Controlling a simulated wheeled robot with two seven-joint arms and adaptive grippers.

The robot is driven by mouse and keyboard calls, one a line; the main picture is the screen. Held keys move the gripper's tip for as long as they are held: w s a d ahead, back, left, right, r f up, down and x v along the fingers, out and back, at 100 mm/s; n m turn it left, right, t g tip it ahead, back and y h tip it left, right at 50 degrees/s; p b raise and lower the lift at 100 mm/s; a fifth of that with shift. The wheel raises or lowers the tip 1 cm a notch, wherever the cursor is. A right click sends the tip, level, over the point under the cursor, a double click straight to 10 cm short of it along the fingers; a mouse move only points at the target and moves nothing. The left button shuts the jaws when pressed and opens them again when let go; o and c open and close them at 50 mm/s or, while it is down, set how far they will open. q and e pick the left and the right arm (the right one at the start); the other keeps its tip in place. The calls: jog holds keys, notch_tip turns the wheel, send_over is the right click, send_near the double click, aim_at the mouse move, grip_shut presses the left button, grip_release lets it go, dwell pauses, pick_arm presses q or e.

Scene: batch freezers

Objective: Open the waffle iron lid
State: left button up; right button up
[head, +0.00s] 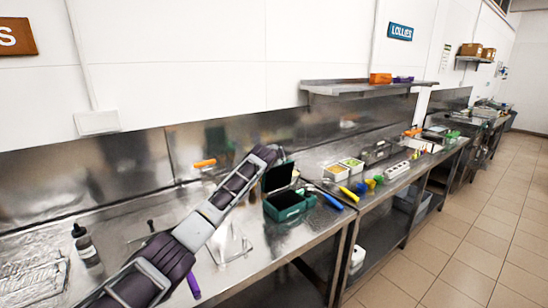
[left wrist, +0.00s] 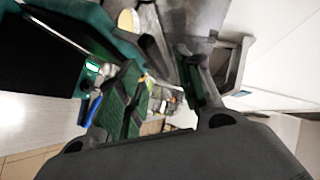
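The green waffle iron (head: 290,211) stands on the steel counter in the middle of the head view. Its lid (head: 277,177) is raised, roughly upright, and the dark inside of the base shows. My left gripper (head: 276,154) is at the top rear of the lid, partly hidden there. In the left wrist view its two fingers are spread apart (left wrist: 150,75). The waffle iron's green rim and black inside (left wrist: 40,55) fill the upper left of that view. Whether a finger touches the lid I cannot tell. My right gripper is not in view.
A blue-handled tool (head: 332,201) lies right of the waffle iron. White containers (head: 336,173) and a yellow item (head: 349,194) stand further right. A dark bottle (head: 84,243) is at the left. A wall shelf (head: 350,87) hangs above the counter.

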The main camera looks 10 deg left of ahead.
pick_arm(q)
jog(key=v, duration=0.6)
dwell(0.6)
jog(key=shift+s, duration=0.1)
dwell(0.4)
